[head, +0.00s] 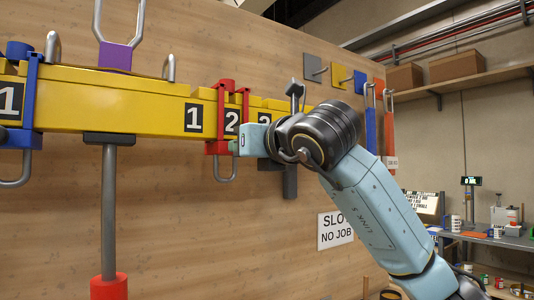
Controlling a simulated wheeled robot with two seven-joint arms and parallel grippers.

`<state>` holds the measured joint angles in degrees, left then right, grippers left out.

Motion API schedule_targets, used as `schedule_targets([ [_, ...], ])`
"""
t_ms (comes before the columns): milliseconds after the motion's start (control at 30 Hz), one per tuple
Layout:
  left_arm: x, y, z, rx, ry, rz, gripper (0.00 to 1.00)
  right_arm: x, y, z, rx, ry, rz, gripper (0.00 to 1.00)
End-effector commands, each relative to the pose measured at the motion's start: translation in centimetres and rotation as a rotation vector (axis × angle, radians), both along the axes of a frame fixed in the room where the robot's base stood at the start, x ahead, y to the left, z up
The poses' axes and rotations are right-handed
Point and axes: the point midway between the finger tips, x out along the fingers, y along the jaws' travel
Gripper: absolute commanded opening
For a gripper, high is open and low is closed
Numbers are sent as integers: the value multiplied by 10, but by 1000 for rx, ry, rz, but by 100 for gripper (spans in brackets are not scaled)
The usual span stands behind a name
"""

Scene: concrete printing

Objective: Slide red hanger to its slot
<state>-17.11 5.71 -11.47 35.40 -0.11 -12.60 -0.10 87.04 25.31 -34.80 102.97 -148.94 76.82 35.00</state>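The red hanger (220,147) hangs on the yellow beam (120,104). Its red uprights stand on either side of the "2" label (231,122), and a grey hook loop hangs below it. My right gripper (240,141) comes in from the right with its pale blue finger end at the hanger's lower right side. It appears to touch or nearly touch the red part. The arm's wrist hides part of the beam, and I cannot see whether the fingers are apart or closed on the hanger. My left gripper is not in view.
A blue hanger (28,100) is on the beam at the far left. A grey hanger (291,181) hangs just right of my gripper, partly hidden. A grey post (109,200) with a red base supports the beam. Spare hangers and coloured plates are on the wooden wall behind.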

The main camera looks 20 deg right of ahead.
Motion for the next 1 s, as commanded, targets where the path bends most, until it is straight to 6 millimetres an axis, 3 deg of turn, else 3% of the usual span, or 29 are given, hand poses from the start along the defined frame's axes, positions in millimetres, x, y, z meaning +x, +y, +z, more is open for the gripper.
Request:
schedule_targets([
  [133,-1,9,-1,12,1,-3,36,0,2,0,0,1,-7,0],
  [433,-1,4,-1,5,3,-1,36,0,2,0,1,1,-7,0],
  [467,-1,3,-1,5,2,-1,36,0,2,0,1,1,-7,29],
  [600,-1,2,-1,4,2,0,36,0,2,0,1,0,-7,47],
  [1000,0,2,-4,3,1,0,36,-9,-1,1,1,-2,-6,47],
])
